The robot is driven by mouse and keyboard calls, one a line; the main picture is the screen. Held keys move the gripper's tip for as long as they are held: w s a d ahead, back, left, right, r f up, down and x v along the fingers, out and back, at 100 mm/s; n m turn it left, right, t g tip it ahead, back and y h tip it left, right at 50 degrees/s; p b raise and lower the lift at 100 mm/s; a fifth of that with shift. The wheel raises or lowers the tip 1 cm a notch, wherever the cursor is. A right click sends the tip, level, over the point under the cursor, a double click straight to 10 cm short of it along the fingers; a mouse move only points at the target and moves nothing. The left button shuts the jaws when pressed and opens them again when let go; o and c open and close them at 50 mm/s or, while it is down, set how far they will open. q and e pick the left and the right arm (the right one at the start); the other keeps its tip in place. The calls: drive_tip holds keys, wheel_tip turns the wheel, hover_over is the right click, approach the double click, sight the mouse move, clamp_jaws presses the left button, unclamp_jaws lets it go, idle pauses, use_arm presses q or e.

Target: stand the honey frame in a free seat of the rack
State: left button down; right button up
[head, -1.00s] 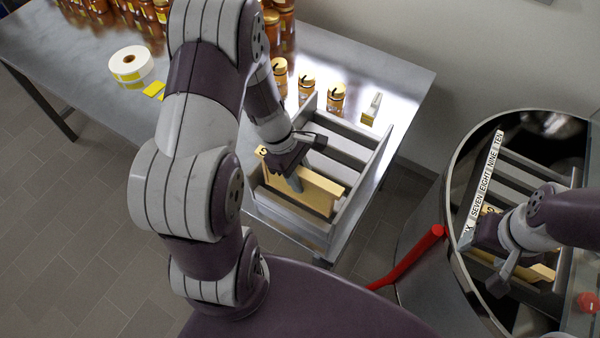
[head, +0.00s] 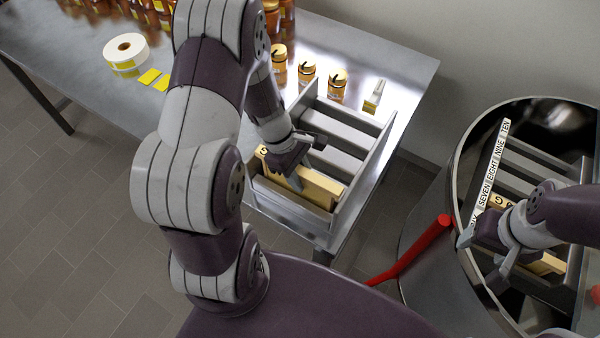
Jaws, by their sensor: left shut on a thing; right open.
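My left gripper (head: 295,180) is shut on a pale wooden honey frame (head: 323,187) inside the grey slotted box on the metal table. The honey frame lies low between the box walls, and the gripper covers part of it. A dark mark shows at its left end. My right gripper (head: 484,262) is open above the near part of the rack (head: 491,172) in the steel tank. The rack's label strip reads SEVEN, EIGHT, NINE, TEN. Another wooden frame (head: 548,264) sits in the rack, partly hidden under my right gripper. The far seats look empty.
The grey box (head: 375,165) has bare grey dividers toward its far side. Honey jars (head: 337,85), a brush (head: 375,97) and a label roll (head: 125,52) stand on the table (head: 400,65). A red handle (head: 428,241) juts beside the tank (head: 455,165).

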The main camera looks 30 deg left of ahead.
use_arm(q)
drive_tip(key=shift+f, duration=0.15)
idle(0.7)
drive_tip(key=c, duration=0.7)
unclamp_jaws()
drive_tip(key=v, duration=1.2)
drive_tip(key=shift+a+r, duration=0.1)
drive_tip(key=shift+r, duration=0.25)
